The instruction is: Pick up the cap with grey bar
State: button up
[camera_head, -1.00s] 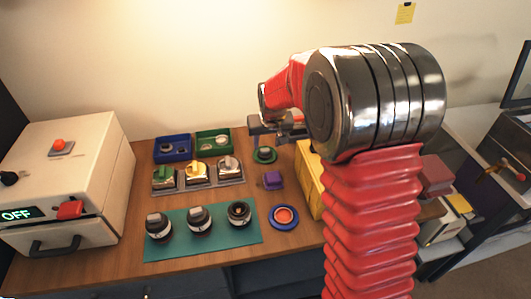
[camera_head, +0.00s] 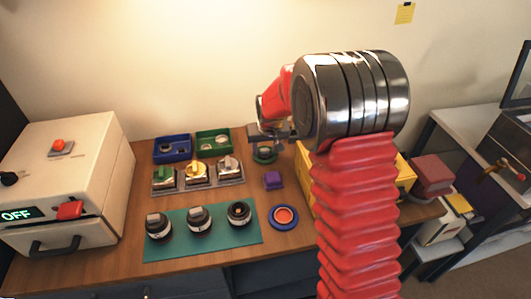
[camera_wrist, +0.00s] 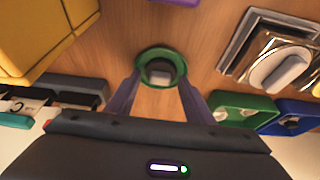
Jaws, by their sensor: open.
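A small dark cap with a grey bar (camera_wrist: 160,75) sits inside a green ring (camera_wrist: 161,51) on the wooden table in the wrist view. The ring also shows in the head view (camera_head: 264,156), partly behind my gripper. My gripper (camera_wrist: 160,88) is open, with one finger on each side of the ring's near part and nothing held. In the head view my gripper (camera_head: 276,134) hangs over the back of the table, just above the ring. Whether the fingers touch the ring cannot be told.
A silver tray (camera_head: 218,187) holds knobs with green, yellow and grey bars. Blue (camera_head: 172,157) and green (camera_head: 213,151) bins stand behind it. A teal mat (camera_head: 180,251) carries dark lenses, two with grey bars. A purple block (camera_head: 273,180) and yellow box (camera_wrist: 35,40) are near the ring.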

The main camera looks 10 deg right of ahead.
jog(key=shift+c, duration=0.5)
jog(key=c, duration=0.6)
jog(key=shift+c, duration=0.3)
